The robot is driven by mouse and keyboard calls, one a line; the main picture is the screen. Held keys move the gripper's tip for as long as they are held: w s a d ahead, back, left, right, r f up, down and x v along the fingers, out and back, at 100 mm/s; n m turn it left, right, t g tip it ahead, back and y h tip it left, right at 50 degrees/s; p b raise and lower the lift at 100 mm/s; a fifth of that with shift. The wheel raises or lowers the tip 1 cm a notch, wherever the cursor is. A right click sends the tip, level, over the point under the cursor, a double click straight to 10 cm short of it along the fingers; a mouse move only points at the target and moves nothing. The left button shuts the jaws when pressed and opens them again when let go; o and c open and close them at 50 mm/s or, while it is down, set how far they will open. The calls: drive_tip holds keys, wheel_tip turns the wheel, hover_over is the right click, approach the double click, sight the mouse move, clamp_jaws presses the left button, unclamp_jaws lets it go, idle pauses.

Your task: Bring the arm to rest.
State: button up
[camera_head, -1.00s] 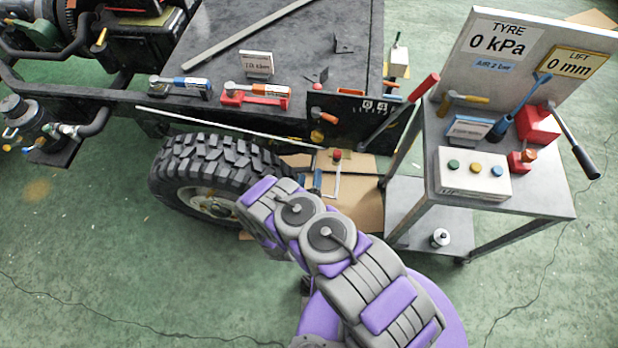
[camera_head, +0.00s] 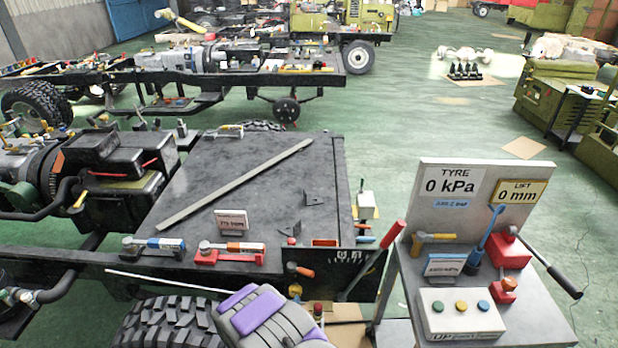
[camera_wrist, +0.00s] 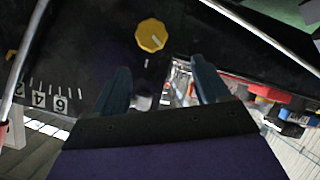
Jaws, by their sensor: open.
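My purple and grey arm (camera_head: 262,318) shows at the bottom middle of the head view, over the tyre beside the chassis frame. Its gripper end is hidden there. In the wrist view my gripper (camera_wrist: 162,82) has its two blue-grey fingers spread apart, with nothing between them. A yellow knob (camera_wrist: 151,35) on a black panel (camera_wrist: 100,45) lies just beyond the fingers. White number marks show on this panel at the left.
A tyre (camera_head: 165,322) stands under the chassis edge. A black numbered plate (camera_head: 330,277) is at the deck's front corner. A trolley (camera_head: 560,318) with a gauge board (camera_head: 470,200) and button box (camera_head: 460,312) stands close on the right. Open green floor (camera_head: 425,120) lies behind.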

drive_tip(key=s+d+r+m+g+y, duration=0.1)
drive_tip(key=d+r+g, duration=0.15)
drive_tip(key=r, duration=0.65)
drive_tip(key=d+r+m+g+y, duration=0.15)
drive_tip(key=r+g, duration=0.25)
drive_tip(key=r, duration=0.5)
drive_tip(key=s+d+r+g, duration=0.2)
drive_tip(key=s+d+r, duration=0.1)
drive_tip(key=s+r, duration=0.3)
drive_tip(key=s+d+r+g, duration=0.1)
drive_tip(key=s+d+r, duration=0.2)
drive_tip(key=s+r, duration=0.3)
drive_tip(key=s+d+r+g, duration=0.1)
drive_tip(key=s+d+r, duration=0.2)
drive_tip(key=s, duration=0.6)
drive_tip(key=s+d+r+m+g, duration=0.1)
drive_tip(key=s+d+r, duration=0.3)
drive_tip(key=s, duration=0.6)
drive_tip(key=s+d+r+g, duration=0.3)
drive_tip(key=s+d, duration=0.2)
drive_tip(key=s, duration=0.4)
drive_tip(key=shift+s+r+h, duration=0.2)
drive_tip(key=shift+s+h, duration=0.05)
drive_tip(key=shift+h, duration=0.2)
drive_tip(key=shift+m, duration=0.25)
